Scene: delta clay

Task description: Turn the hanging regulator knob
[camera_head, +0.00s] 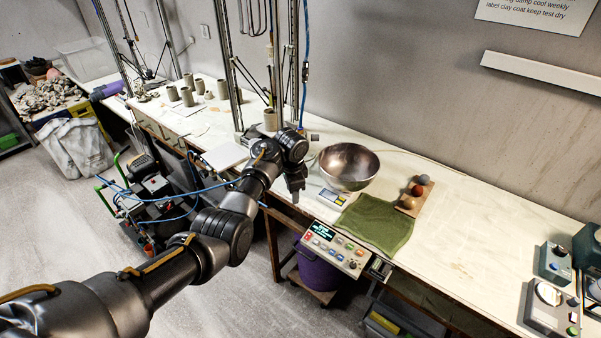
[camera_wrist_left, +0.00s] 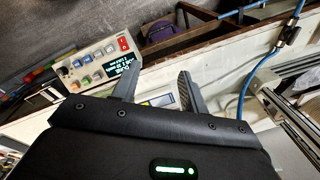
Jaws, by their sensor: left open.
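A blue hose (camera_head: 306,40) hangs down beside the metal frame at the back of the bench. A small dark fitting (camera_head: 305,72) sits on it; this looks like the hanging regulator, but its knob is too small to make out. In the left wrist view the fitting (camera_wrist_left: 289,34) shows at the upper right on the blue hose (camera_wrist_left: 250,75). My left gripper (camera_head: 296,194) is open and empty, low near the bench's front edge, below and apart from the fitting. Its two fingers (camera_wrist_left: 158,64) point away from the hose in the wrist view. My right gripper is out of view.
A metal bowl (camera_head: 348,167), a green cloth (camera_head: 375,222) and a board with several balls (camera_head: 407,205) lie right of my gripper. A control panel (camera_head: 336,248) hangs at the front edge. Metal frame posts (camera_head: 230,60) stand behind my arm. The bench's right middle is clear.

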